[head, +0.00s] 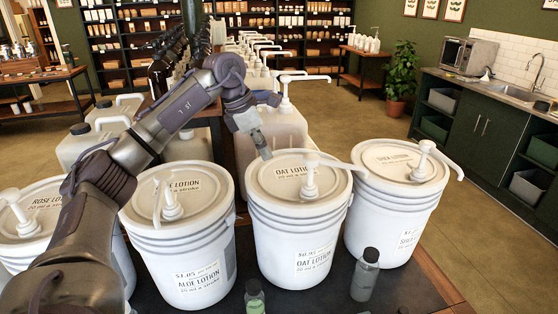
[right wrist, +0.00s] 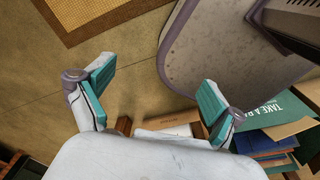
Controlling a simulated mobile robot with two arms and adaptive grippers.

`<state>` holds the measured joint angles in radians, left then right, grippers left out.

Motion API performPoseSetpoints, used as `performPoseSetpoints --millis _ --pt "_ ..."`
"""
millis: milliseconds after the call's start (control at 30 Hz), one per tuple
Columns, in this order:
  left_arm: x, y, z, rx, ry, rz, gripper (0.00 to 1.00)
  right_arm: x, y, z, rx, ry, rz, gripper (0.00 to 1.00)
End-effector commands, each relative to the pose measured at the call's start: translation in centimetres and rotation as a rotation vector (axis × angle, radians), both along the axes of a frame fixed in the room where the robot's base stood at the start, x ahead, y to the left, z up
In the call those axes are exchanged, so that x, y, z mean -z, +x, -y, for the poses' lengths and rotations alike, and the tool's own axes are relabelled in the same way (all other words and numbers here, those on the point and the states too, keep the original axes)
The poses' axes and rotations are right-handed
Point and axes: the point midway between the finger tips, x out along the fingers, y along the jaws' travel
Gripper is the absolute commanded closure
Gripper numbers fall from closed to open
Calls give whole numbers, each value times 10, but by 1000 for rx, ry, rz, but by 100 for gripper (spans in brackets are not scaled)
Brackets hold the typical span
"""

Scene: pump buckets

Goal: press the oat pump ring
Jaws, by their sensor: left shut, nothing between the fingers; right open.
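The white oat lotion bucket (head: 297,232) stands on the dark table, its lid marked OAT LOTION. Its white pump (head: 309,182) stands upright on the lid with the spout to the right. I cannot make out a separate ring on it. My left gripper (head: 265,152) is shut and empty, pointing down over the back left part of the oat lid. It looks apart from the pump, to its left; its height over the lid is hard to tell. My right gripper (right wrist: 158,95) is open and empty in the right wrist view, away from the buckets.
The aloe bucket (head: 190,250) stands left of the oat bucket, the shea bucket (head: 390,215) right, and the rose bucket (head: 45,205) far left. Small bottles stand in front, one dark grey (head: 365,275), one green-labelled (head: 255,298). Jugs with pumps stand behind.

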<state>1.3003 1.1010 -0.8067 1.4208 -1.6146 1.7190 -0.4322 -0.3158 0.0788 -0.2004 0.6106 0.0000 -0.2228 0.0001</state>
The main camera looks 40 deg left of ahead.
Motion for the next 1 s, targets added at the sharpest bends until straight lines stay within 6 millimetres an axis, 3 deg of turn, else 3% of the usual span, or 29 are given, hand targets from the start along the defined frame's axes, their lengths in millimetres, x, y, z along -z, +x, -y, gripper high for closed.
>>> performPoseSetpoints --millis 300,433,700,1000 --pt "56 17 16 3 0 -7 100 -23 28 0 -1 2 43 7" --pt "81 24 22 1 0 -5 100 -31 28 0 -1 2 43 7" --pt "81 51 45 2 -1 -1 100 -51 17 1 0 1 27 7" --pt "84 56 48 1 1 -1 100 -52 16 1 0 0 24 7"
